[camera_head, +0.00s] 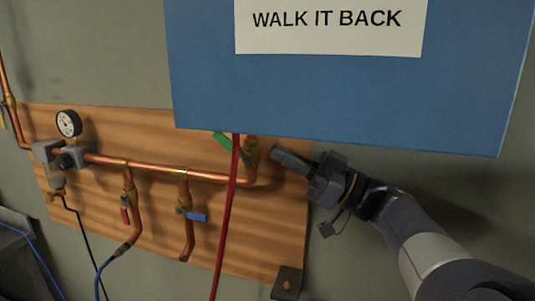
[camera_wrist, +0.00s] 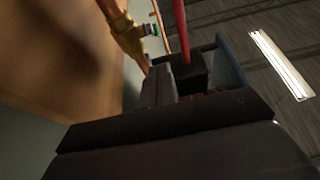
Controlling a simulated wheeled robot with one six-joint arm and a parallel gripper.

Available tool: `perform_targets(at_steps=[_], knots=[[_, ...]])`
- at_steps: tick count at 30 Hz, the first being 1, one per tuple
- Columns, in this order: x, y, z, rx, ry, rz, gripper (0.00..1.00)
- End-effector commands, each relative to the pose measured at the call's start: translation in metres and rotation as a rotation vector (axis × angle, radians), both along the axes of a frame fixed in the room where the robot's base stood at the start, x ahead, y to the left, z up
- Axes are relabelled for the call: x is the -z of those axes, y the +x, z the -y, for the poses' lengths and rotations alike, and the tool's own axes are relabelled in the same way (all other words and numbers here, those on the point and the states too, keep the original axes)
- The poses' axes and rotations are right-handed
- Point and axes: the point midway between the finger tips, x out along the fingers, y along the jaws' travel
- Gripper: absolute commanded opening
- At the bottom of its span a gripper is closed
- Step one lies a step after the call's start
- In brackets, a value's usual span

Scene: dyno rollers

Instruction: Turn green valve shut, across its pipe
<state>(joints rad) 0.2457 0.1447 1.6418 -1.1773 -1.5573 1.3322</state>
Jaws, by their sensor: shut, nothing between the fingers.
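The green valve handle (camera_head: 223,141) shows in the head view just below the blue sign, slanting down to the right toward its brass valve body (camera_head: 251,144) at the right end of the copper pipe. A red pole partly covers the handle and the sign's lower edge is close above it. My gripper (camera_head: 276,155) is shut and empty, just right of the valve body. I cannot tell whether it touches the valve. In the wrist view, brass fittings (camera_wrist: 128,38) and a small green part (camera_wrist: 150,29) lie beyond my shut fingers (camera_wrist: 158,82).

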Motion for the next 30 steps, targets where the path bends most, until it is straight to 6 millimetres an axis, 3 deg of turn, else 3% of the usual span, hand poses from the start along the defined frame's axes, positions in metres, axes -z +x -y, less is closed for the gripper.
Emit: perform_targets(at_steps=[14, 24, 30], knots=[[0.002, -0.002, 0.005, -0.001, 0.000, 0.000, 0.00], [-0.008, 0.008, -0.024, -0.003, 0.006, 0.002, 0.00], [-0.007, 0.010, -0.024, 0.005, 0.078, 0.038, 0.00]])
